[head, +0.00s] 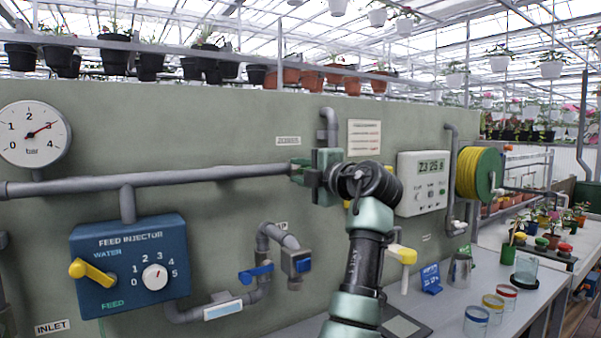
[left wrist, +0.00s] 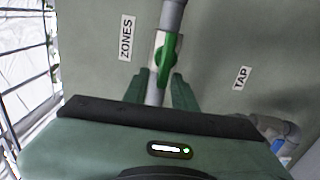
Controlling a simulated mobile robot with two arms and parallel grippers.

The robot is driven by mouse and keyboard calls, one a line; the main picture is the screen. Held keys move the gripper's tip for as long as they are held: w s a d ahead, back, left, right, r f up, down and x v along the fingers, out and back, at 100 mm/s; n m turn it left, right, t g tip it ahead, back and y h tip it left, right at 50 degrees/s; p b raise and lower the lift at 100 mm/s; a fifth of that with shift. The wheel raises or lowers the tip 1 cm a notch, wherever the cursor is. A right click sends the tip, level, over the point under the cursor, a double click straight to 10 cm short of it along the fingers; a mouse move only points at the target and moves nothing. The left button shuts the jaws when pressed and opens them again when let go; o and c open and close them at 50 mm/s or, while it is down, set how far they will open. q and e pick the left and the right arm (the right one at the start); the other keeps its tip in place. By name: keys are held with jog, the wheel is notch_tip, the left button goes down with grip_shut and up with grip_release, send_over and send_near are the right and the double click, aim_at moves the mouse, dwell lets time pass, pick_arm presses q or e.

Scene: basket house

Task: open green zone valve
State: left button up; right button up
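The green zone valve handle (left wrist: 166,57) sits on a grey pipe with a white valve body, beside the ZONES label (left wrist: 125,40) in the left wrist view. The handle lies roughly along the pipe. My left gripper (left wrist: 167,83) is open, with one finger on each side of the pipe and the handle's near end. I cannot tell whether the fingers touch it. In the head view my left gripper (head: 302,172) is at the right end of the long grey pipe (head: 200,177) and mostly hides the valve. My right gripper is not in view.
A blue feed injector box (head: 130,265) with a yellow lever is at the left. A blue-handled tap (head: 256,273) is below the pipe. A white controller (head: 422,183) and a yellow hose reel (head: 478,173) are to the right. Cups stand on the bench (head: 400,300).

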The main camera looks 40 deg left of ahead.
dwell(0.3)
pick_arm(q)
notch_tip(320, 180, up, 12)
jog(key=p, duration=0.1)
notch_tip(320, 180, up, 8)
jog(key=p, duration=0.3)
send_over(300, 169)
jog(key=shift+w+a, duration=0.1)
jog(key=shift+a, duration=0.05)
jog(key=shift+f, duration=0.1)
